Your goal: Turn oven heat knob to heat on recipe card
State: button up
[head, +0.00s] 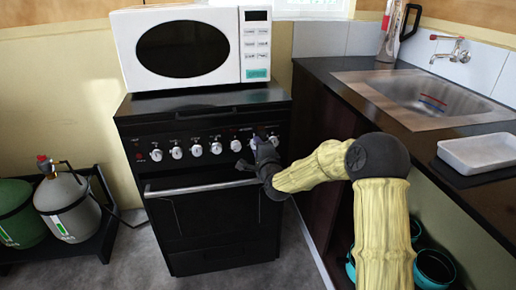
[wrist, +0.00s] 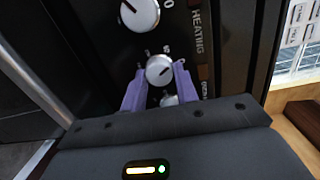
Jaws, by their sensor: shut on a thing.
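The black oven (head: 215,215) stands against the wall with a row of several white knobs on its front panel. My gripper (head: 262,142) is at the right end of that row and covers part of it. In the wrist view, my gripper's purple fingers (wrist: 158,80) lie on either side of a small white knob (wrist: 160,70) and are shut on it. The knob has a dark pointer mark, and small numbers are printed around it. The word HEATING (wrist: 200,30) is printed beside it and a larger knob. No recipe card can be made out.
A larger knob (wrist: 140,14) and a partly hidden knob (wrist: 170,100) flank the held one. A white microwave (head: 190,48) sits on the oven. A counter with a sink (head: 430,95) is at right. Gas cylinders (head: 68,208) stand at left. Floor is clear before the oven.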

jog(key=n, duration=0.8)
jog(key=n+h, duration=0.1)
jog(key=n, duration=0.7)
jog(key=n+h+b, duration=0.1)
jog(key=n, duration=0.7)
jog(key=shift+s+a+f+t, duration=0.1)
jog(key=shift+a+t, duration=0.2)
jog(key=o, duration=1)
jog(key=shift+c, duration=0.2)
